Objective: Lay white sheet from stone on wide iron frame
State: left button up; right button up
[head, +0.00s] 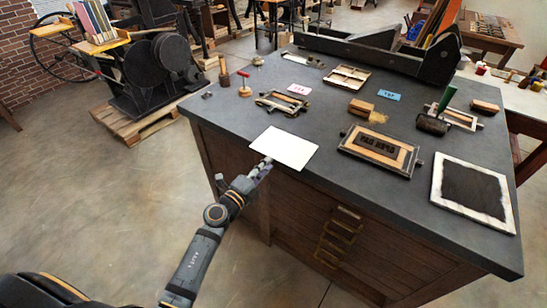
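The white sheet (284,147) lies flat at the near left edge of the dark stone top (225,112), its near side at or slightly over the edge. My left gripper (265,163) is at the middle of that near side, with its fingertips touching or just under the sheet. It is too small to tell whether they are closed on it. A wide dark iron frame (408,170) with side lugs lies to the right of the sheet, holding wood and a dark block of type (380,146). My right gripper is not in view.
Smaller frames (283,103) (348,77) lie behind. A wooden block (361,107), a green-handled roller (435,119) and a white-bordered dark slab (473,192) are on the stone top. Bare stone separates the sheet from the wide frame.

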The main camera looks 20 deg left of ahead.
aim_at(271, 153)
pick_arm(q)
jog(key=shift+p+x, duration=0.35)
jog(key=shift+x, duration=1.55)
grip_shut()
notch_tip(271, 153, up, 3)
jog(key=p, duration=0.4)
jog(key=shift+r, duration=0.2)
jog(key=shift+f, duration=0.2)
jog(key=s+a+r+p, duration=0.2)
jog(key=s+r, duration=0.1)
jog(key=s, duration=0.3)
jog(key=shift+s+a+p, duration=0.15)
jog(key=shift+s+p, duration=0.2)
